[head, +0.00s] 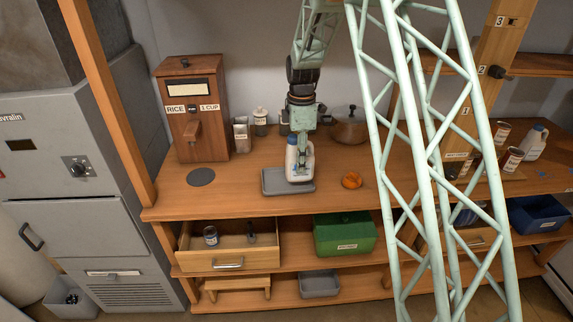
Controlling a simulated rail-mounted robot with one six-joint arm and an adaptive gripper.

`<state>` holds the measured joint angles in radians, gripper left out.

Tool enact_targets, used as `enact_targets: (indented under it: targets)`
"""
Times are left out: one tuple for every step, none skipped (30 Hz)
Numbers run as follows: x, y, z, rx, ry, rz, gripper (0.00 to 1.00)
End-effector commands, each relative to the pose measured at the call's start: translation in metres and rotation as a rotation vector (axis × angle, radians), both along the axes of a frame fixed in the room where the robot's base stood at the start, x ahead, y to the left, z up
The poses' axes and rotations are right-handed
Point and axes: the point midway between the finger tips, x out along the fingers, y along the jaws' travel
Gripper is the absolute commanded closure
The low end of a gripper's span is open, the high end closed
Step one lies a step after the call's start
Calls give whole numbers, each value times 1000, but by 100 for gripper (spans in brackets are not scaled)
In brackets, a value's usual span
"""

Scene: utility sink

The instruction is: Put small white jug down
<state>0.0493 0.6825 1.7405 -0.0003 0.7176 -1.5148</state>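The small white jug (293,163) is upright in the middle of the counter, with a blue cap near its top. Its base is at the grey tray (270,186); whether it rests on the tray or hangs just above it I cannot tell. My gripper (304,160) points down at the jug's upper part and appears closed around it. The fingers partly cover the jug, and the far finger is hidden.
A wooden rice dispenser (205,141) stands left on the counter (225,200), near a dark round disc (201,176). An orange item (351,180) lies right of the tray, with a metal pot (350,131) behind. An open drawer (229,263) juts out below.

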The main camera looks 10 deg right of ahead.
Motion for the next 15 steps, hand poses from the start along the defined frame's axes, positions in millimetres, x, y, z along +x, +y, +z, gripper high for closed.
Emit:
enact_targets:
  targets:
    - [7,6,0,0,-1,1,89]
    - [9,9,-1,0,-1,1,89]
    - [13,13,-1,0,0,0,89]
    - [16,15,-1,0,0,0,89]
    - [19,18,-1,0,-1,1,89]
    - [22,22,-2,0,-1,1,89]
    - [24,24,-2,0,-1,1,89]
    - [26,25,-3,0,-1,1,89]
    - [28,27,-3,0,-1,0,89]
    - [30,29,-3,0,-1,0,89]
    - [31,30,-3,0,-1,0,89]
    - [32,31,-3,0,-1,-1,89]
    - [32,31,-3,0,-1,-1,89]
    - [33,31,-3,0,-1,-1,89]
    - [33,32,-3,0,-1,-1,89]
